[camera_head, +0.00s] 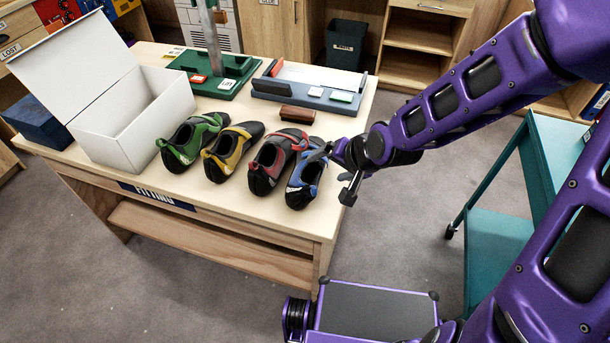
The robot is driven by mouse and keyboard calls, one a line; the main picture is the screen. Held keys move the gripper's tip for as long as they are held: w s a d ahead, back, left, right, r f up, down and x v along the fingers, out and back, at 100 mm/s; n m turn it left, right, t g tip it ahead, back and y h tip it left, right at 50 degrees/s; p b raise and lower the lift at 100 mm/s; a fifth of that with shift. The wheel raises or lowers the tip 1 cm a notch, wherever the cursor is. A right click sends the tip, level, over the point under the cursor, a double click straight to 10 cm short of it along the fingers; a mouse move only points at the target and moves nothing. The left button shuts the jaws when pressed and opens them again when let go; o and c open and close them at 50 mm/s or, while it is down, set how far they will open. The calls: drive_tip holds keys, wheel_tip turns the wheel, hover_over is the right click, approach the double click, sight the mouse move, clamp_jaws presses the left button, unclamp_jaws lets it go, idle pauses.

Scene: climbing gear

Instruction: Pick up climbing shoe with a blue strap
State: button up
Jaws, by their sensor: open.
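The climbing shoe with blue on it (304,182) lies at the right end of a row of shoes on the fitting table (252,212). The other finger is to the right, near the table's right edge. I cannot tell whether a finger touches the shoe.
A red shoe (272,163) lies close to the left of the blue one, then a yellow shoe (226,156) and a green shoe (184,148). An open white box (120,122) stands at the left. A brown brush-like block (298,115) lies behind. A teal cart (497,235) stands right.

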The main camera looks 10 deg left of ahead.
drive_tip(key=b, duration=0.2)
approach(304, 176)
drive_tip(key=x, duration=0.2)
drive_tip(key=shift+w+f, duration=0.2)
drive_tip(key=shift+f, duration=0.05)
drive_tip(key=shift+x, duration=2.6)
drive_tip(key=shift+s+a, duration=0.1)
drive_tip(key=shift+s, duration=0.05)
drive_tip(key=c, duration=1.3)
